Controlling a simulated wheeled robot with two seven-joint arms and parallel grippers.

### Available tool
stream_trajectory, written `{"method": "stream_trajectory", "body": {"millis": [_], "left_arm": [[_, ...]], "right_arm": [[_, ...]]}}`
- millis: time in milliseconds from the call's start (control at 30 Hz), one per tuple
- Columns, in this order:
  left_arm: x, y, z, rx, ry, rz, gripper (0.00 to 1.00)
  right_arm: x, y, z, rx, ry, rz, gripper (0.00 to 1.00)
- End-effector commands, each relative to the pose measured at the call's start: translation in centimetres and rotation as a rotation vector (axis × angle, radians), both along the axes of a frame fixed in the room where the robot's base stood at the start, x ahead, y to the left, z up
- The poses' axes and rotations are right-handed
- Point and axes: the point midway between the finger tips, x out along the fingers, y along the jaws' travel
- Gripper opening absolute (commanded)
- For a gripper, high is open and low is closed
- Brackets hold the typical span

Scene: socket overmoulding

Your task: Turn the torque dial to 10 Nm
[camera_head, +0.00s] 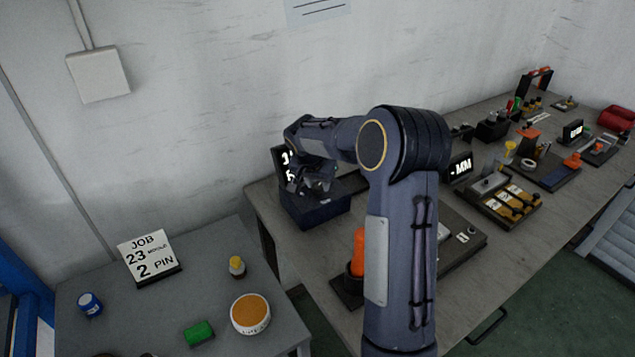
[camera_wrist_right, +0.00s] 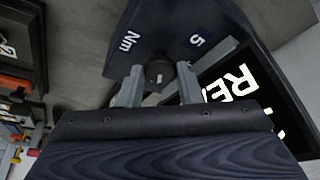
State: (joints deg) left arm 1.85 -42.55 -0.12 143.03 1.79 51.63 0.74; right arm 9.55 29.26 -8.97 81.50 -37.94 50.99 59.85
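The torque dial (camera_wrist_right: 158,76) is a small dark round knob on a dark blue box (camera_wrist_right: 120,62), with a small pale mark on its face. The box face has "Nm" and "5" in white; no "10" is readable. In the right wrist view, my right gripper (camera_wrist_right: 160,78) has one finger on each side of the dial, and the dial fills the gap. In the head view, my right gripper (camera_head: 312,185) is over the dark blue box (camera_head: 322,214) and hides the dial. A black display (camera_wrist_right: 245,85) beside it is partly hidden. My left gripper is not in view.
A side table (camera_head: 215,262) holds a job card (camera_head: 150,255), an orange-topped round tub (camera_head: 250,314), a green block (camera_head: 199,332) and small bottles. Past my right arm, the long bench (camera_head: 400,335) carries several fixtures, including a tray of yellow-and-black parts (camera_head: 497,199). A wall stands close behind the box.

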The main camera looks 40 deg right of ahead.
Motion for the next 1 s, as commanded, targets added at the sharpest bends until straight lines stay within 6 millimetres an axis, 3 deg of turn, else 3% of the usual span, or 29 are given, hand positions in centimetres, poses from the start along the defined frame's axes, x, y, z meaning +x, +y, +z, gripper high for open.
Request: {"method": "stream_trajectory", "body": {"millis": [100, 467, 1000], "left_arm": [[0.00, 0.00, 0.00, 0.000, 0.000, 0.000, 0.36], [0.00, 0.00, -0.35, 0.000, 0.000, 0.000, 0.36], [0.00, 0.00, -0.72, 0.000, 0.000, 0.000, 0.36]], "right_arm": [[0.00, 0.01, 0.02, 0.000, 0.000, 0.000, 0.10], [-0.07, -0.02, -0.05, 0.001, -0.001, 0.067, 0.09], [-0.34, -0.40, 0.11, 0.001, -0.003, 0.512, 0.09]]}}
